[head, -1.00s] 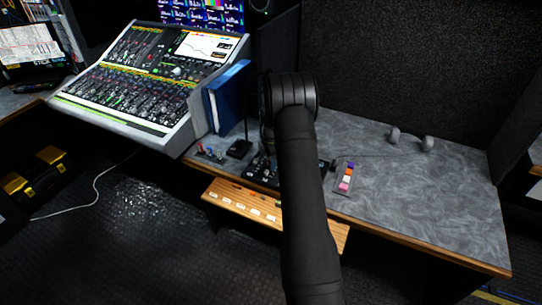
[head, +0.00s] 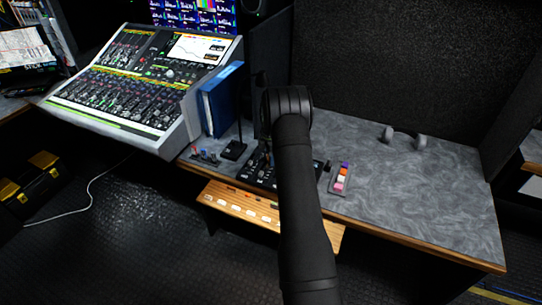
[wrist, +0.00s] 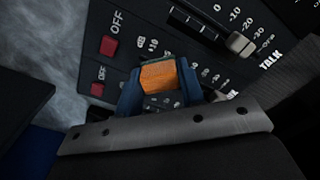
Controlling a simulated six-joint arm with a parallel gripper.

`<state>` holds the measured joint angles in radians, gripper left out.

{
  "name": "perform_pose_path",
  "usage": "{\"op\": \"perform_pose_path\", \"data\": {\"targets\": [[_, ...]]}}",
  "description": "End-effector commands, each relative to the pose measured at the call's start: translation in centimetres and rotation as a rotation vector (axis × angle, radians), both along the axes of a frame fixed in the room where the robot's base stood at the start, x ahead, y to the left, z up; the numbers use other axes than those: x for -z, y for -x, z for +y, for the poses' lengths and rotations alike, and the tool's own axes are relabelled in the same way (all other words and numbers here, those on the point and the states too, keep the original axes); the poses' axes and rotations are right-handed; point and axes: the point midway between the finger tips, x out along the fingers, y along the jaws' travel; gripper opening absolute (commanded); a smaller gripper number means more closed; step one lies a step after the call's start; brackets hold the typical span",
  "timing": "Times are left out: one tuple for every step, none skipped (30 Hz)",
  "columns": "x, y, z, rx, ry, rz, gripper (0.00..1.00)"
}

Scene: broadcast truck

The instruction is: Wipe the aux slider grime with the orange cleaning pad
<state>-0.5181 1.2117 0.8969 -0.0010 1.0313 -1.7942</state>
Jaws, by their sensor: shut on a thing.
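In the wrist view, my gripper (wrist: 160,88) has blue fingers shut on the orange cleaning pad (wrist: 158,76). The pad is over the black control panel (wrist: 130,20); I cannot tell whether it touches the surface. A slider with a pale knob (wrist: 238,43) and a number scale is at the upper right of the pad. No grime can be made out, and no slider can be read as aux. In the head view, the panel (head: 258,176) lies near the desk's front edge, and my arm hides the gripper and pad.
Red buttons (wrist: 107,45) marked OFF sit left of the pad. A tray of coloured blocks (head: 340,178) is right of the panel. Blue binders (head: 222,98) and a large mixing console (head: 125,95) stand left. Headphones (head: 404,137) lie on the otherwise clear right desk (head: 420,195).

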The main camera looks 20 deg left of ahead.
Motion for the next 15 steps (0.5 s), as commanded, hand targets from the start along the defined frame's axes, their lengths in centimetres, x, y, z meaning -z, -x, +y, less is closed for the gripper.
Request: {"op": "perform_pose_path", "data": {"targets": [[0.1,0.6,0.0,-0.001,0.002,0.004,0.14],[0.1,0.9,0.0,0.000,0.002,0.004,0.14],[0.1,1.3,0.0,0.000,0.003,0.004,0.14],[0.1,1.5,0.0,0.000,0.002,0.004,0.14],[0.1,1.8,0.0,0.000,0.002,0.004,0.14],[0.1,2.2,0.0,0.000,0.002,0.004,0.14],[0.1,2.4,0.0,-0.001,0.001,0.004,0.14],[0.1,2.7,-0.1,-0.001,0.002,0.005,0.14],[0.1,3.1,0.0,-0.001,0.001,0.004,0.14],[0.1,3.4,0.0,-0.002,0.001,0.004,0.14],[0.1,3.6,0.0,-0.002,0.002,0.005,0.14],[0.1,4.0,0.0,-0.002,0.001,0.004,0.14],[0.1,4.3,0.0,-0.002,0.002,0.005,0.14],[0.1,4.6,0.0,-0.001,0.001,0.004,0.14],[0.1,4.9,0.0,-0.001,0.001,0.004,0.14]]}}
